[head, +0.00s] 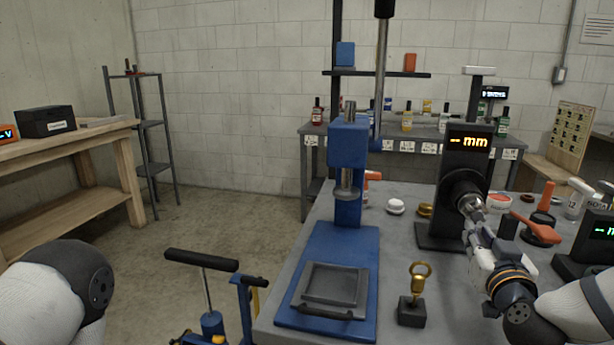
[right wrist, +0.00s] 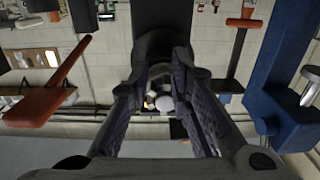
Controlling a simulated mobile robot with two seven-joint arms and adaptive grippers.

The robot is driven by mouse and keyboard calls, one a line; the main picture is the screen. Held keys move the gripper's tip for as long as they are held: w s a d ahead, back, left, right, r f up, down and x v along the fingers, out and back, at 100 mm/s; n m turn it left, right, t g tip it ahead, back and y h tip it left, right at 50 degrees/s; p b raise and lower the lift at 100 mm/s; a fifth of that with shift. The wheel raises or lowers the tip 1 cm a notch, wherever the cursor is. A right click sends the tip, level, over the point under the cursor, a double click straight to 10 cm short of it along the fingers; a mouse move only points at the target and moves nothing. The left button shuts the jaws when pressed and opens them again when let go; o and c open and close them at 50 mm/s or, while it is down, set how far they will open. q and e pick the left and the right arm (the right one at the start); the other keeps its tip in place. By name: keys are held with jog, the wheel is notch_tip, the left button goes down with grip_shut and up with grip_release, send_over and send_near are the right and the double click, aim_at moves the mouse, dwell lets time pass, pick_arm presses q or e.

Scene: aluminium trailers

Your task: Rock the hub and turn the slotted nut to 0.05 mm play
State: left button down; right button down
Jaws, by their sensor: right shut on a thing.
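A black stand (head: 453,160) with a lit "-- mm" display holds a round black hub (head: 458,188) facing me at the right of the bench. My right gripper (head: 473,206) reaches up to the hub's front and is shut at its centre. In the right wrist view the two fingers (right wrist: 168,62) close in against the dark hub (right wrist: 215,80). The fingers cover the centre, so I cannot make out the slotted nut or its slots. Of my left arm only a white and dark link shows at lower left; its gripper is out of view.
A blue press (head: 347,180) stands left on the grey bench. A brass ring on a black block (head: 411,308) stands at the front. An orange-handled tool (head: 540,225) and a second display unit (head: 588,245) are close to my right arm. Bench between press and stand is mostly clear.

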jog(key=shift+d+r, duration=0.5)
jog(key=shift+r, duration=0.3)
jog(key=s+a+f, duration=0.1)
jog(key=s, duration=0.5)
jog(key=shift+a+f, duration=0.15)
jog(key=shift+f, duration=0.15)
jog(key=shift+s+f, duration=0.1)
